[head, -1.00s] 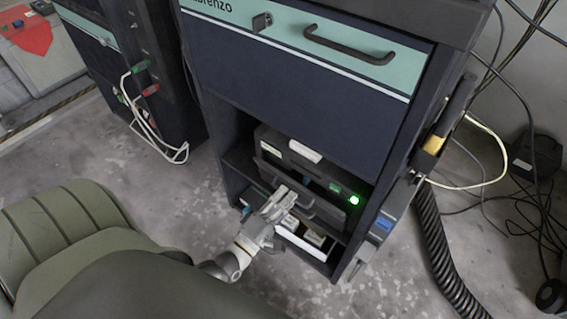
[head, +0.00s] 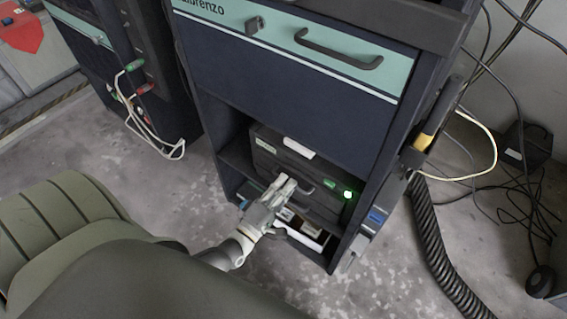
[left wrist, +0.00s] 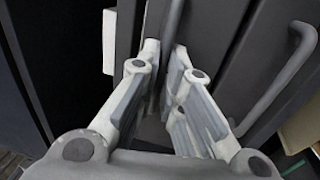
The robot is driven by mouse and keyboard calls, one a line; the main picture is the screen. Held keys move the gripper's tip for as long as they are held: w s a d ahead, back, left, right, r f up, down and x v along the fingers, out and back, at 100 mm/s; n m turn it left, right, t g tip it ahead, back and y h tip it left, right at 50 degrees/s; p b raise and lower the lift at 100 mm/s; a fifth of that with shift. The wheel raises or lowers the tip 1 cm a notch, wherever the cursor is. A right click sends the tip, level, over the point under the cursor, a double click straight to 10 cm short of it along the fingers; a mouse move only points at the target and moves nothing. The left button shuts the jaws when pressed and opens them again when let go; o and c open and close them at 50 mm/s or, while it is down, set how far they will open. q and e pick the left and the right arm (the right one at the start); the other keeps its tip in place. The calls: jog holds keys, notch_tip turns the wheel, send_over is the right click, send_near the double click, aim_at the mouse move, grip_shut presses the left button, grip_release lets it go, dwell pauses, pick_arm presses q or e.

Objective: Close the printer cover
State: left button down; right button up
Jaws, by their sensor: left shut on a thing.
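The dark printer (head: 278,148) sits in the open bay of the blue cabinet, with a green light on its front right. Its dark front cover (head: 325,206) stands nearly upright against the body; I cannot tell whether it is fully closed. My left gripper (head: 286,184) is at the cover's front, shut on its grey handle (head: 306,187). In the left wrist view, the fingers (left wrist: 167,62) close around the handle bar (left wrist: 173,22). The fingers hide part of the handle and cover. My right gripper is out of view.
Below the printer is an open drawer (head: 316,240) with pale items; a second handle (left wrist: 290,82) shows in the left wrist view. The cabinet (head: 290,85) walls flank the bay. A black ribbed hose (head: 428,235) and cables lie at right.

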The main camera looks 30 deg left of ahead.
pick_arm(q)
jog(key=shift+w+r, duration=0.25)
jog(key=shift+r, duration=0.35)
jog(key=c, duration=1.6)
grip_release()
jog(key=shift+o, duration=0.2)
jog(key=shift+f, duration=0.15)
jog(key=shift+s, duration=0.1)
jog(key=shift+s+f, duration=0.25)
jog(key=shift+s, duration=0.25)
jog(key=d+v, duration=0.1)
jog(key=v, duration=0.9)
jog(key=shift+s+a, duration=0.45)
jog(key=shift+a, duration=0.05)
